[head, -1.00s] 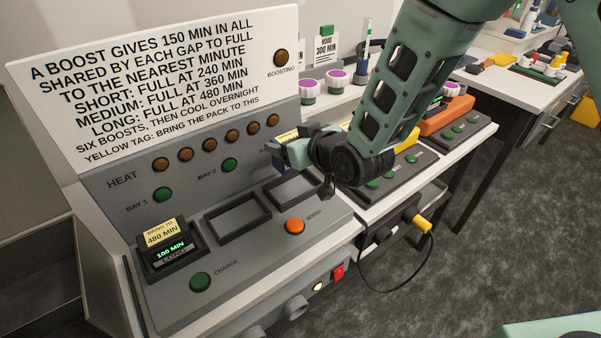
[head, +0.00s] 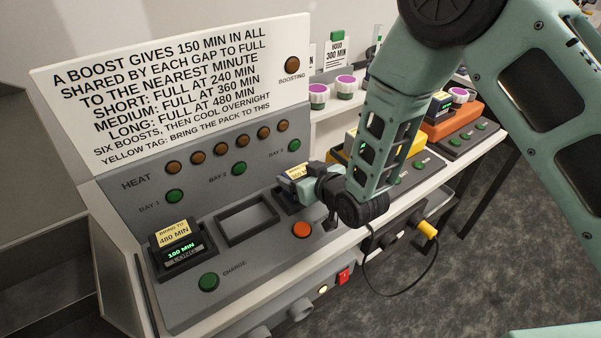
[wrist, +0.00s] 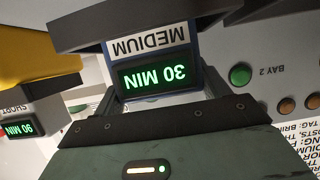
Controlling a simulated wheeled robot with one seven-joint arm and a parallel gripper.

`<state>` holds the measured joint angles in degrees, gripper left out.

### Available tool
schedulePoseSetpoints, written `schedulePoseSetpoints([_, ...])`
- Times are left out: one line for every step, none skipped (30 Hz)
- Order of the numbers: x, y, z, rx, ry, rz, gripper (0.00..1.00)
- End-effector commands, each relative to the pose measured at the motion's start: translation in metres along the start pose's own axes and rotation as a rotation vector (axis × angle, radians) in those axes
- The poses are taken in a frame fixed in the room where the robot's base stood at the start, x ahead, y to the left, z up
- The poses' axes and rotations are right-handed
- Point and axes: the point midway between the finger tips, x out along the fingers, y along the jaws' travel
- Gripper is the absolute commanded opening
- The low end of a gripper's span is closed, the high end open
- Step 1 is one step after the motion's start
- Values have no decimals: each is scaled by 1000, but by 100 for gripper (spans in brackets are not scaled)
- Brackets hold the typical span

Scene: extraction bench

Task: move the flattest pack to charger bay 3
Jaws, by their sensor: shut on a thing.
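My gripper (head: 303,184) is shut on a pack, whose yellow tag (head: 297,171) shows in the head view. In the wrist view the held pack (wrist: 152,62) reads MEDIUM and 30 MIN, upside down. It is at charger bay 3, the right-hand socket (head: 283,201), whose rim is partly covered by the gripper. I cannot tell whether the pack is seated or just above the socket. Bay 2 (head: 247,221) is an empty socket. Bay 1 holds a LONG pack (head: 181,248) reading 100 MIN, with a yellow tag, BRING TO 480 MIN.
The sloped panel has a green charge button (head: 208,282) and an orange boost button (head: 302,230). A sign board (head: 170,85) stands behind. To the right are a yellow device (head: 404,149), an orange device (head: 455,122) and a hanging cable (head: 410,285). A SHORT pack (wrist: 20,128) reads 90 MIN.

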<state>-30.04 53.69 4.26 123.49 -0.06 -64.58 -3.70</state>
Motion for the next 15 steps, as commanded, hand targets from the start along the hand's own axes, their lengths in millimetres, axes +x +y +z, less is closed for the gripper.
schedulePoseSetpoints([0, 0, -1, 0, 3, 0, 34])
schedulePoseSetpoints([0, 0, 0, 0, 3, 0, 34])
schedulePoseSetpoints([1, 0, 1, 0, 3, 0, 34])
schedulePoseSetpoints([1, 0, 2, 0, 3, 0, 34])
schedulePoseSetpoints([2, 0, 2, 0, 3, 0, 34])
schedulePoseSetpoints([1, 0, 3, 0, 0, 0, 80])
schedulePoseSetpoints([1, 0, 3, 0, 0, 0, 88])
schedulePoseSetpoints([1, 0, 3, 0, 0, 0, 96])
schedulePoseSetpoints([1, 0, 3, 0, -1, 0, 96])
schedulePoseSetpoints([1, 0, 3, 0, -1, 0, 96])
schedulePoseSetpoints([1, 0, 3, 0, -1, 0, 96])
schedulePoseSetpoints([1, 0, 3, 0, -1, 0, 96])
schedulePoseSetpoints([1, 0, 3, 0, -1, 0, 96])
schedulePoseSetpoints([1, 0, 2, 0, -1, 0, 96])
schedulePoseSetpoints([1, 0, 2, 0, 0, 0, 96])
